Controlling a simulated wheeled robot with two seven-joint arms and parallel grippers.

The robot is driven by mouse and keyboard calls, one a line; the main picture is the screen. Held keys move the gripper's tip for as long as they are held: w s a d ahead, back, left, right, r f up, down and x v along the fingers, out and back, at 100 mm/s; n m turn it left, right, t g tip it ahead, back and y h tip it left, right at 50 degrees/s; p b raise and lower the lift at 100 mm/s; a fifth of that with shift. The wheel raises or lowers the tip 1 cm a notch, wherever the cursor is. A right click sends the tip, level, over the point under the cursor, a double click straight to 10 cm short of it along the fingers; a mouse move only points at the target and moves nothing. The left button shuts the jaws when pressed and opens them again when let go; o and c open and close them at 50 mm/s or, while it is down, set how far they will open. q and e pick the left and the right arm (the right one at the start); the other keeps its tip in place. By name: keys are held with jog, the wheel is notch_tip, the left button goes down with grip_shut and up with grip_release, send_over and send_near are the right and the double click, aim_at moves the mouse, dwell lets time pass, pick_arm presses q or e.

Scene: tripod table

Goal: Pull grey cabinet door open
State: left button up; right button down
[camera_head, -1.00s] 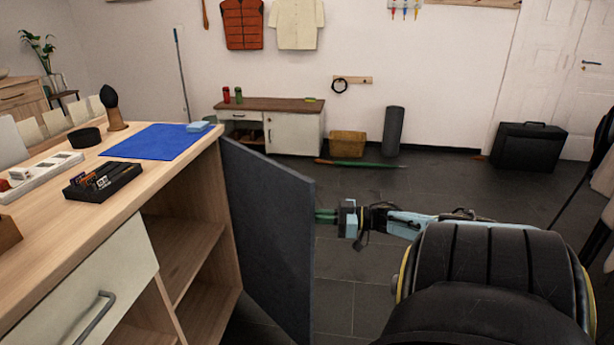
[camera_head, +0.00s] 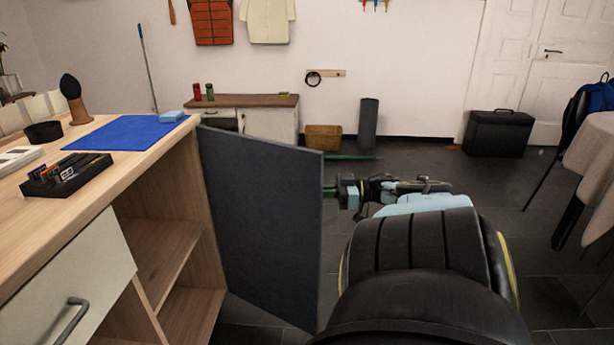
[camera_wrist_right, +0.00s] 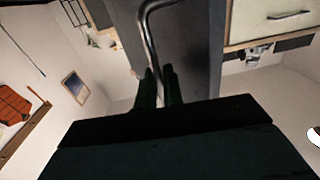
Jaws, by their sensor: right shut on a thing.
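The grey cabinet door (camera_head: 262,225) stands swung out from the wooden cabinet (camera_head: 192,210), and the open shelves inside show. My right gripper (camera_head: 328,190) is at the far side of the door, near its free edge; its fingertips are partly hidden behind the door in the head view. In the right wrist view my right gripper's dark fingers (camera_wrist_right: 157,88) are shut around the metal door handle (camera_wrist_right: 150,40), with the grey door (camera_wrist_right: 190,40) behind it. My left gripper is not in view.
The cabinet's wooden top holds a blue mat (camera_head: 125,133), a black tray (camera_head: 66,176) and a dark bowl (camera_head: 43,132). A light drawer (camera_head: 75,280) is closed at left. A cloth-covered table (camera_head: 592,160) stands at right.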

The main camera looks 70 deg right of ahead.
jog(key=shift+w+d+r, duration=0.2)
jog(key=shift+w+r, duration=0.05)
jog(key=shift+r, duration=0.1)
jog(key=c, duration=1.6)
grip_release()
jog(key=shift+w, duration=0.1)
jog(key=shift+o, duration=0.4)
jog(key=shift+s+f, duration=0.2)
jog(key=shift+s, duration=0.05)
jog(key=shift+a, duration=0.1)
